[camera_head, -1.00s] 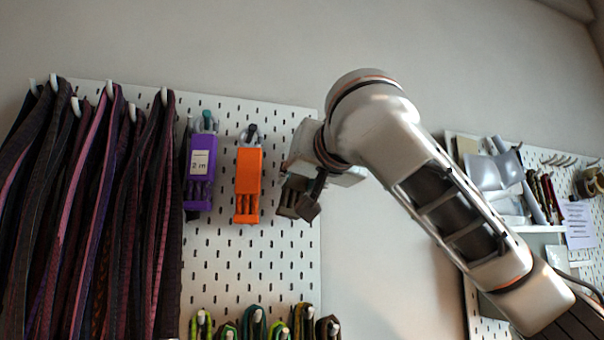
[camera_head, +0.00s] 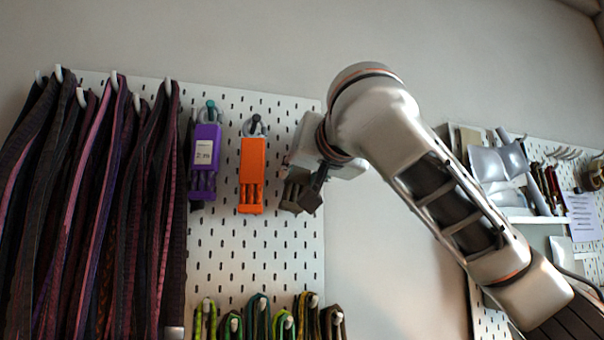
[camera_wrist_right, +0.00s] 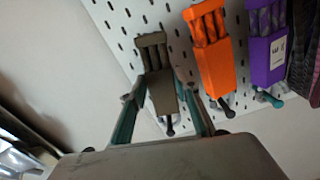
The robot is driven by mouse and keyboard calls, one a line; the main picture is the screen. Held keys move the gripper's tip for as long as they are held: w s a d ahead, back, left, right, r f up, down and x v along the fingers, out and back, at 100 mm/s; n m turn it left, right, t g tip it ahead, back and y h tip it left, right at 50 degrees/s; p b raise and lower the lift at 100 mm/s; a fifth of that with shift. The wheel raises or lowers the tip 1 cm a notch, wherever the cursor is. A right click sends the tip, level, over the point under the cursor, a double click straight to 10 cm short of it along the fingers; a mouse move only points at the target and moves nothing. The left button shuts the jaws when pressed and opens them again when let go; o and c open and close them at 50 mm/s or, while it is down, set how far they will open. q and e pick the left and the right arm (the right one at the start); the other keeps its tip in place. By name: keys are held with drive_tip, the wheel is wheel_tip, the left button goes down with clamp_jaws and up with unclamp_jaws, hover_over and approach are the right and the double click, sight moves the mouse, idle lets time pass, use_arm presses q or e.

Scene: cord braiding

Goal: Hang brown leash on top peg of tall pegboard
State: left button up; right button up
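The brown leash (camera_wrist_right: 158,82) is a folded grey-brown bundle beside the white tall pegboard (camera_head: 255,265). In the right wrist view it lies between the two fingers of my right gripper (camera_wrist_right: 163,78), which look closed on its sides. Its dark hook end points toward my palm, close to the board; whether a peg carries it I cannot tell. In the head view my right gripper (camera_head: 303,190) is at the board's right edge, and the leash (camera_head: 291,191) shows only partly behind it. My left gripper is not in view.
An orange leash (camera_head: 251,176) and a purple leash (camera_head: 205,160) hang just left of my right gripper. Dark striped straps (camera_head: 90,210) fill the board's left side. Several green and brown loops (camera_head: 258,312) hang below. A second pegboard (camera_head: 590,262) stands at the right.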

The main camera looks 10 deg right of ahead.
drive_tip(key=o, duration=0.3)
drive_tip(key=s, duration=1.2)
drive_tip(key=shift+d, duration=0.2)
